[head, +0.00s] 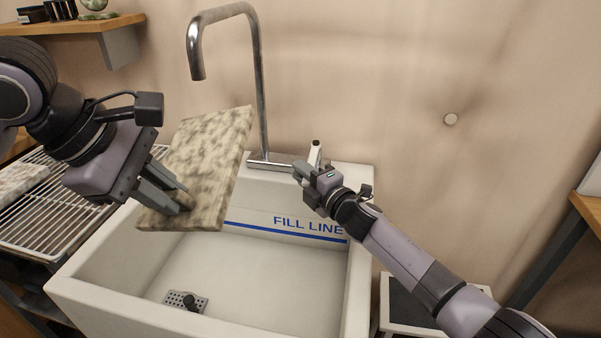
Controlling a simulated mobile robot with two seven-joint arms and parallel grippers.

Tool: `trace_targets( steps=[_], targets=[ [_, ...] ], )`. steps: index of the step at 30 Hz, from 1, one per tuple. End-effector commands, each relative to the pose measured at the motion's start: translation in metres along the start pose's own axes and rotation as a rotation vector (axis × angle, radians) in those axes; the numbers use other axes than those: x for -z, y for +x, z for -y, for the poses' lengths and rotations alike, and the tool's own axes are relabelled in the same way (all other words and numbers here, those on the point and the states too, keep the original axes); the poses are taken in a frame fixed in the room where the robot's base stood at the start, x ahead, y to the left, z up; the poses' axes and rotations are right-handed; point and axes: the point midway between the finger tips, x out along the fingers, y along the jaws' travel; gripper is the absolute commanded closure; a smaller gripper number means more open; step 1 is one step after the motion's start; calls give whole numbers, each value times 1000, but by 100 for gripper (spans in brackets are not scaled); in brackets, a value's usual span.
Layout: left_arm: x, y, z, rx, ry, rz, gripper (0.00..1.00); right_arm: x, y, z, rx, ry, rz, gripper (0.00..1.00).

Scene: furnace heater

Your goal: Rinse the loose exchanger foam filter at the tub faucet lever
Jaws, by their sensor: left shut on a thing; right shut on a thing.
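The foam filter (212,155), a pale slab with dark mottled stains, is held tilted over the left part of the white tub (92,268). My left gripper (182,200) is shut on its lower left edge. The tall metal faucet (258,80) rises behind the filter, and its spout end hangs above the filter's upper part. No water shows at the spout. The faucet lever (315,152) stands at the right of the faucet base. My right gripper (301,171) is shut on the lever and hides its lower part.
A blue fill line (290,226) runs along the tub's back wall. A wire rack (50,215) bearing another pale slab (20,180) stands at left. A wooden shelf (70,27) is at upper left.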

Motion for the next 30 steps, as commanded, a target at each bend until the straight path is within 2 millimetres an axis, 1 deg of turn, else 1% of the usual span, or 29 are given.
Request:
trace_targets(
  steps=[3,12,18,26,27,28,29,30],
  targets=[
    [0,0,0,-2,0,1,100,-9,-8,0,2,-10,-69,100],
    [0,0,0,-2,0,1,100,-22,-20,0,2,-3,-218,100],
    [0,0,0,-2,0,0,100,-24,-23,0,3,-1,-252,100],
    [0,0,0,-2,0,1,100,-24,-24,0,3,0,-253,100],
    [0,0,0,-2,0,0,100,-24,-24,0,3,0,-253,76],
    [0,0,0,-2,0,0,100,-24,-24,0,3,0,-253,66],
    [0,0,0,-2,0,0,100,-24,-24,0,3,0,-252,62],
    [0,0,0,-2,0,0,100,-24,-23,0,3,0,-252,62]
  ],
)
